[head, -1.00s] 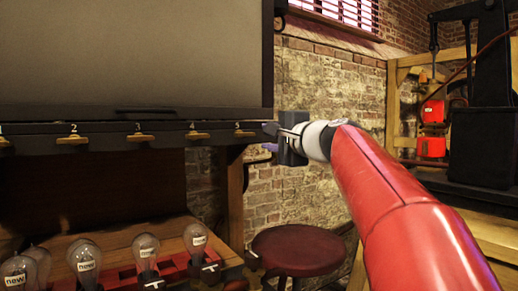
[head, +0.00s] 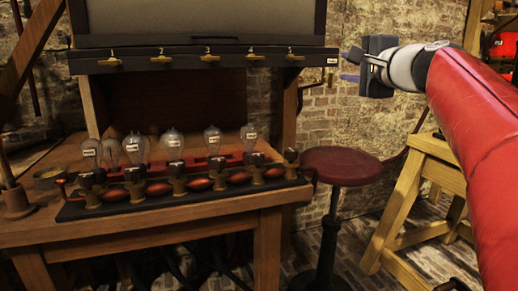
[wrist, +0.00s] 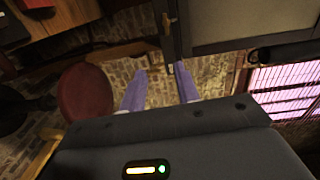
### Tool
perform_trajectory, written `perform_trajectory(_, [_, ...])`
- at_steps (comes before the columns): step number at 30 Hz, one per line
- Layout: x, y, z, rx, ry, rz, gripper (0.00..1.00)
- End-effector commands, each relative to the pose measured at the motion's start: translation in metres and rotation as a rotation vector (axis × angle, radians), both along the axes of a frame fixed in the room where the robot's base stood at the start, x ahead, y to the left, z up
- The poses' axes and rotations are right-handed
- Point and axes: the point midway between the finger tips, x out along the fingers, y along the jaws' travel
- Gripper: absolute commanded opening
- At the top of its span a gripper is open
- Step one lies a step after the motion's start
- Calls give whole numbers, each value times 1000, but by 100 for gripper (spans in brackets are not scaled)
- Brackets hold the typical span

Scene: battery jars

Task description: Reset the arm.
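My red and white arm (head: 470,130) reaches in from the right in the head view. My gripper (head: 347,66) is at its end, pointing left, above the red stool and right of the numbered rail's end. Its two bluish fingers show in the wrist view (wrist: 160,71) with a gap between them. Nothing is held between them. Brick wall and a dark frame edge show beyond the fingertips.
A wooden bench (head: 150,232) carries several glass bulbs (head: 173,143) with labels on a dark base. A numbered black rail (head: 180,60) with brass tabs hangs above it. The red stool (head: 342,166) stands right of the bench. A yellow wooden frame (head: 405,205) is further right.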

Motion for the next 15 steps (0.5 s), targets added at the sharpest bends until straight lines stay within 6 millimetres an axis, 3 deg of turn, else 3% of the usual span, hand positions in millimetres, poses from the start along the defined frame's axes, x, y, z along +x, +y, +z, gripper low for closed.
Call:
perform_trajectory(8, [-25,23,-45,-167,86,36,32])
perform_trajectory(15, [-69,47,-110,-400,197,102,32])
